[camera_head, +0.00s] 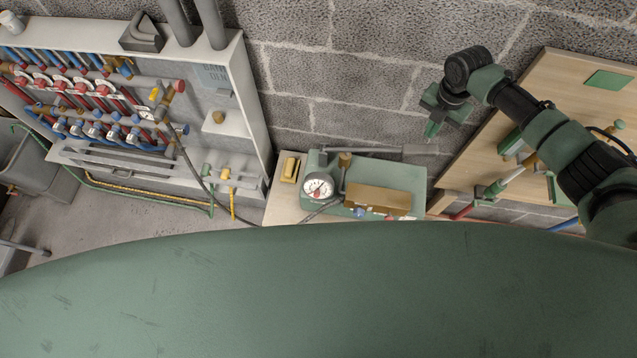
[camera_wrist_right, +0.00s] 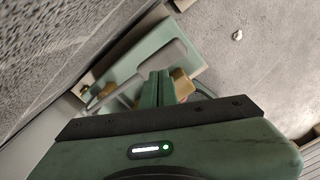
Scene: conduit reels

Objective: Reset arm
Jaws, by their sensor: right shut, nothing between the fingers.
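My right arm comes in from the right in the head view, and its green and black gripper (camera_head: 432,130) hangs in front of the block wall with its fingers pointing down. In the right wrist view the two green fingers (camera_wrist_right: 158,88) are together with nothing between them. The gripper is above and to the right of a green pump unit (camera_head: 405,178), apart from it. The pump unit also shows behind the fingers in the right wrist view (camera_wrist_right: 150,55). My left gripper shows in neither view.
A white manifold cabinet (camera_head: 245,95) with red and blue pipes stands at the left. A wooden board (camera_head: 560,75) with green fittings is at the right, behind my right arm. A pressure gauge (camera_head: 318,186) and a yellow block (camera_head: 290,169) are by the pump. A grey bin (camera_head: 40,175) stands far left.

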